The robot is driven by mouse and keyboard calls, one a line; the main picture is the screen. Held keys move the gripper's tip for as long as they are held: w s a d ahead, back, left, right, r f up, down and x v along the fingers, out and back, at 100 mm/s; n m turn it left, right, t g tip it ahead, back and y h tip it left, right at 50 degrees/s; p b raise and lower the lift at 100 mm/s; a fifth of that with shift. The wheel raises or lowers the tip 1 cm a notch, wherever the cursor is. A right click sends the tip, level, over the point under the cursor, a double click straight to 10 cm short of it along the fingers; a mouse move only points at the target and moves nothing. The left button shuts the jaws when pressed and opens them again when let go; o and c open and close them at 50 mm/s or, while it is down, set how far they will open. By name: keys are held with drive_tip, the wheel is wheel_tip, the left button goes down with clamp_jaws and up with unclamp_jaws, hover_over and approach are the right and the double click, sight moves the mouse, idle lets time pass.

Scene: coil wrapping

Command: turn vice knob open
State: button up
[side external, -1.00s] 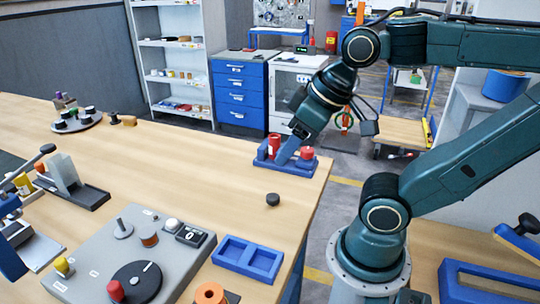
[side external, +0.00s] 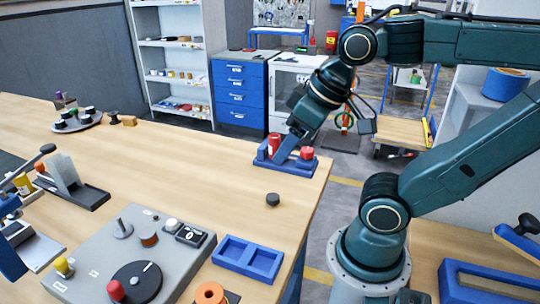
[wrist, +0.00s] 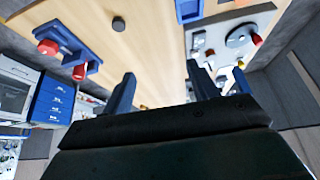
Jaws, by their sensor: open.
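A blue fixture (side external: 300,167) with red round parts sits at the table's far right corner. It looks like the vice, but I cannot be sure which part is its knob. One red part (side external: 306,153) stands on its right side and another red part (side external: 273,143) on its left. My gripper (side external: 284,155) points down over the fixture, its fingers partly covering it. In the wrist view the fingers of my gripper (wrist: 160,70) are apart with nothing between them. The fixture (wrist: 67,37) shows at upper left there, outside the fingers. I cannot tell if a finger touches it.
A black puck (side external: 273,199) lies on bare wood nearer the camera. A blue two-pocket tray (side external: 247,258) and a grey panel with a dial (side external: 136,280) are in front. A round stand with black-topped parts (side external: 77,125) is at far left. The table middle is clear.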

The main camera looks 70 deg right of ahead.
drive_tip(key=w+d+r+m+g+h, duration=0.1)
drive_tip(key=w+d+m+g, duration=0.1)
drive_tip(key=w+d+m, duration=0.4)
drive_tip(key=m+g+y, duration=0.1)
drive_tip(key=m+g, duration=0.3)
drive_tip(key=m, duration=2)
hover_over(308, 149)
wheel_tip(308, 149, down, 5)
drive_tip(key=shift+w+d, duration=0.15)
drive_tip(key=shift+f, duration=0.15)
drive_tip(key=f, duration=1.3)
drive_tip(key=shift+a+f, duration=0.2)
drive_tip(key=shift+f, duration=0.05)
drive_tip(key=c, duration=1)
